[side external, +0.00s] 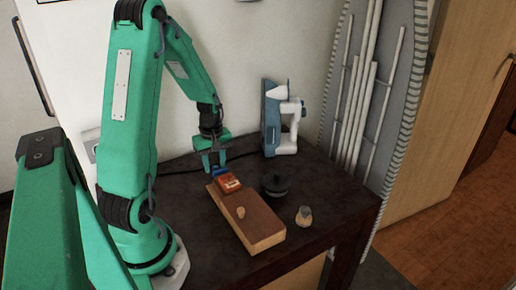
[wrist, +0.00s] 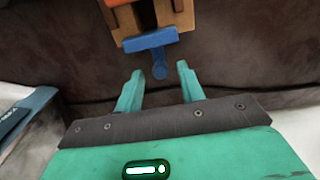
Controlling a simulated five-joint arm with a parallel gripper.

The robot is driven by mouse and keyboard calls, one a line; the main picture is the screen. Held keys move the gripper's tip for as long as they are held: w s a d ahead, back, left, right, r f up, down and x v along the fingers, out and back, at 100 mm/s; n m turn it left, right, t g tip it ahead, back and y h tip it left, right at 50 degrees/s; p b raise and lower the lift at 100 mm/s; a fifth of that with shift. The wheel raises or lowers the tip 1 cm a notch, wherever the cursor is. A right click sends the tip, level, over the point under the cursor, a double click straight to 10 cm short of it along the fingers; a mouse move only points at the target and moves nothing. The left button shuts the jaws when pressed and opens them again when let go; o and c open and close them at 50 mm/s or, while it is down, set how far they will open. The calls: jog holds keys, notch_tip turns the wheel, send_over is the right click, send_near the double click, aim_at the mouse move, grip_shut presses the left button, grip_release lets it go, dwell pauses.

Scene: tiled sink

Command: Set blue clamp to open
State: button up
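The blue clamp (wrist: 150,41) is a flat blue bar with a narrow rounded tab pointing toward my gripper. It sits at the end of an orange-brown wooden piece in the wrist view. In the side external view the clamp (side external: 220,170) is a small blue strip, partly hidden by my gripper. It is at the far end of a red-orange block (side external: 229,184) on a wooden base (side external: 258,226). My gripper (wrist: 160,71) is open, with the tab in line between its fingertips; I cannot tell whether they touch. In the side external view my gripper (side external: 213,166) points down beside the clamp.
A wooden peg (side external: 240,213) stands on the base. A black round object (side external: 275,185) and a small pale-topped wooden piece (side external: 304,215) are to its right on the dark table (side external: 335,198). A blue-and-white device (side external: 284,118) stands at the back.

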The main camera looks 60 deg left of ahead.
aim_at(217, 167)
jog(key=shift+d, duration=0.1)
jog(key=shift+r, duration=3.9)
jog(key=w+d+r+m+t+y, duration=0.1)
jog(key=d+r+m+t, duration=0.1)
jog(key=d+r+m, duration=0.8)
jog(key=s+d+r+m+t, duration=0.1)
jog(key=s+d+r+m, duration=0.1)
jog(key=d+m, duration=0.2)
jog(key=s+d+r+m+t+h, duration=0.1)
jog(key=s+d+r+m+t, duration=0.1)
jog(key=d, duration=0.8)
jog(key=shift+s+m+t, duration=0.3)
jog(key=shift+s+m, duration=0.5)
jog(key=shift+m, duration=0.2)
